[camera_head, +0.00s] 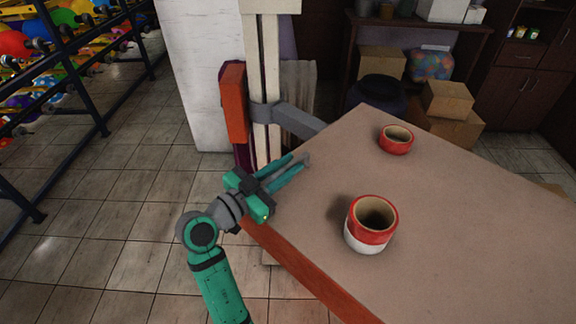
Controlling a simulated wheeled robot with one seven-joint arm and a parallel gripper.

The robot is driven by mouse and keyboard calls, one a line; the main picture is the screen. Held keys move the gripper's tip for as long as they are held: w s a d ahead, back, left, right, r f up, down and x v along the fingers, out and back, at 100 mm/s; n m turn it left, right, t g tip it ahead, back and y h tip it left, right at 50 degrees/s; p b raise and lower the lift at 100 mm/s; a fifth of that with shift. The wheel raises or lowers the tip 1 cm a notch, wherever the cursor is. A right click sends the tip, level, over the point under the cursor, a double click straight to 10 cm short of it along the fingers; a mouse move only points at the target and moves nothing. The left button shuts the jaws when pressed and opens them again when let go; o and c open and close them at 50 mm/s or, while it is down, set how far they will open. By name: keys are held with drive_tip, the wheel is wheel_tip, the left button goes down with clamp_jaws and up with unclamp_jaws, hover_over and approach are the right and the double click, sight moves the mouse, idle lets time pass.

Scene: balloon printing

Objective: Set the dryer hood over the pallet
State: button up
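My gripper (291,170) is at the left edge of the brown-topped table (460,215). Its two teal fingers are apart and point right. A small grey piece shows at the fingertips; I cannot tell whether they touch it. Beyond the gripper, an orange block (234,103) is on a cream upright post (264,60), and a grey arm (295,118) reaches from the post toward the tabletop. I cannot tell for certain which part is the dryer hood. No clearly recognisable pallet shows.
A red and white cup (366,243) stands on the near tabletop, and a red cup (396,147) stands farther back. A rack of coloured balloons (60,50) is at the left. Cardboard boxes (448,100) are behind the table. The tiled floor left of the gripper is clear.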

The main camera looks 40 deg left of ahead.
drive_tip(key=shift+o, duration=1.1)
drive_tip(key=shift+s+a, duration=0.3)
drive_tip(key=shift+a, duration=0.2)
drive_tip(key=shift+w+d, duration=0.15)
drive_tip(key=shift+d, duration=0.1)
drive_tip(key=s, duration=0.3)
drive_tip(key=s+a, duration=0.1)
drive_tip(key=s, duration=0.7)
drive_tip(key=shift+a, duration=0.35)
drive_tip(key=shift+w, duration=0.1)
